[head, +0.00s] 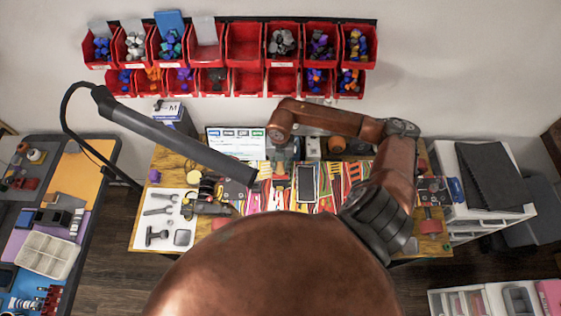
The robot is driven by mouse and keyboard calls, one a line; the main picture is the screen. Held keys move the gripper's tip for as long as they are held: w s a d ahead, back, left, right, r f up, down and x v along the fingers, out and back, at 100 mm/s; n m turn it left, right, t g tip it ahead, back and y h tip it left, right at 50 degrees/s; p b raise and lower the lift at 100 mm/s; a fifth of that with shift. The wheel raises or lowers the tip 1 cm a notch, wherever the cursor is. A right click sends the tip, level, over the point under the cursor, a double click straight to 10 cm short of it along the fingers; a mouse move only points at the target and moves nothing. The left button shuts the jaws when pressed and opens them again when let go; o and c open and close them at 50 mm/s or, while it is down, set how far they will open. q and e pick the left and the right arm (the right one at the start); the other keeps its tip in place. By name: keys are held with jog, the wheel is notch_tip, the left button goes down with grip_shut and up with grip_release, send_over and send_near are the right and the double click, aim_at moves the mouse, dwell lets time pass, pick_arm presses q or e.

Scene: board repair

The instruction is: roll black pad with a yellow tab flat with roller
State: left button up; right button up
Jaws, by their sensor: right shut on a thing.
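My right arm comes in from the right and bends over the back of the wooden workbench (150,226). Its gripper (283,160) points down at the middle of the bench, small and partly hidden by the wrist. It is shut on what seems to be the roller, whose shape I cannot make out. A dark, upright rectangular device (306,184) lies on the striped, colourful work area just right of the gripper. I cannot pick out the black pad with the yellow tab for sure among the small parts.
A black lamp arm (170,133) slants across the left of the bench, ending near the gripper. A white tool mat (166,218) lies at the left. Red bins (245,42) hang on the wall. A white panel (236,143) stands at the back.

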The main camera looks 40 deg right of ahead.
jog(key=shift+s+a+f+p, duration=0.15)
jog(key=shift+s+a+p, duration=0.15)
jog(key=shift+s+a, duration=0.65)
jog(key=shift+w+d+f+b, duration=0.1)
jog(key=shift+w+d+b, duration=0.4)
jog(key=shift+w+d, duration=0.2)
jog(key=shift+w+d+b, duration=0.65)
jog(key=shift+w+d, duration=0.5)
jog(key=shift+w, duration=0.2)
jog(key=shift+s+a+p, duration=0.4)
jog(key=shift+s+a, duration=0.5)
jog(key=shift+s, duration=0.15)
jog(key=shift+s+a+p, duration=0.35)
jog(key=shift+s+a, duration=0.5)
jog(key=shift+s, duration=0.2)
jog(key=shift+w+d+b, duration=0.55)
jog(key=shift+w+d, duration=0.4)
jog(key=shift+w, duration=0.15)
jog(key=shift+w+d+b, duration=0.65)
jog(key=shift+w+d, duration=0.15)
jog(key=shift+w, duration=0.25)
